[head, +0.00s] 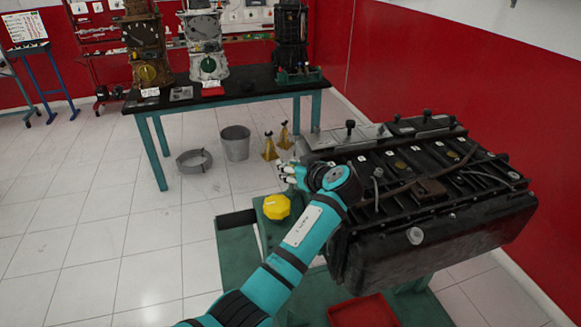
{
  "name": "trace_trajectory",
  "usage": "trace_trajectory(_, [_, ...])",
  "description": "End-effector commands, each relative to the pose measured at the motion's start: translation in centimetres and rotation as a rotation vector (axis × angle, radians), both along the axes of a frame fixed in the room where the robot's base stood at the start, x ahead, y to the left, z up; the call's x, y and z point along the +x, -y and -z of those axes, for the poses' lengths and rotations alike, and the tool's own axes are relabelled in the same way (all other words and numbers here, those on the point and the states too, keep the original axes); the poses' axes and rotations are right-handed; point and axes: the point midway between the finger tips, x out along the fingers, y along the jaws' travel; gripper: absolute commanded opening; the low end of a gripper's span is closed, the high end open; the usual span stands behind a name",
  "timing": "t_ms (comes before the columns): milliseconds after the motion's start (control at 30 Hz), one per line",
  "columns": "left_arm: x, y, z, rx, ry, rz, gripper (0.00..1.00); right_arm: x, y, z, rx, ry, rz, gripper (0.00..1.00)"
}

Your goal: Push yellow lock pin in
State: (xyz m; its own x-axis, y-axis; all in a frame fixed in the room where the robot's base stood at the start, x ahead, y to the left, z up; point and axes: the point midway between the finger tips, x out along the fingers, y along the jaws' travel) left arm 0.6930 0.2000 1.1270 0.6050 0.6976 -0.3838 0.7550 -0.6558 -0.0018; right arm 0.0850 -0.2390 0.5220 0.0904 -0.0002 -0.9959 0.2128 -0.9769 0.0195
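A yellow faceted knob (276,207), which looks like the head of the lock pin, sits on the green engine stand (236,250) left of the dark engine block. Its shaft is not visible, so how far in it sits cannot be told. My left arm comes in from the lower left. Its gripper (287,172) is just above and beyond the knob in the picture, with pale fingers pointing left and apart from the knob. The fingers are small, and whether they are open cannot be told. My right gripper is out of view.
The large black engine block (430,195) fills the right side, close to my wrist. A red tray (362,312) lies below it. A bucket (235,142), yellow jack stands (270,147) and a workbench (225,98) stand behind. The tiled floor at left is clear.

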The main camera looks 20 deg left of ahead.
Motion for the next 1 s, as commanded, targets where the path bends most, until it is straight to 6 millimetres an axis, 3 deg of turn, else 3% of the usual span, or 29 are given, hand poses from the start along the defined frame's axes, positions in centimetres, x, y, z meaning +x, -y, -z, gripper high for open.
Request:
trace_trajectory(233, [0.0, 0.0, 0.5, -0.001, 0.004, 0.0, 0.0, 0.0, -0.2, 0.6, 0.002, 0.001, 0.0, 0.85])
trace_trajectory(533, [0.0, 0.0, 4.5, -0.002, 0.002, 0.0, 0.0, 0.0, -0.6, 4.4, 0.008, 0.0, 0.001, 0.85])
trace_trajectory(867, [0.0, 0.0, 4.6, -0.003, -0.001, 0.0, 0.0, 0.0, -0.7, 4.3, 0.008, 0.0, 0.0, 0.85])
trace_trajectory(900, [0.0, 0.0, 4.6, -0.004, -0.002, 0.0, 0.29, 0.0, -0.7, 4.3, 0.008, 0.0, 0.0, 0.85])
trace_trajectory(1000, [0.0, 0.0, 4.6, -0.003, -0.001, 0.0, 0.42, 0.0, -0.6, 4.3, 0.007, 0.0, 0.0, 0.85])
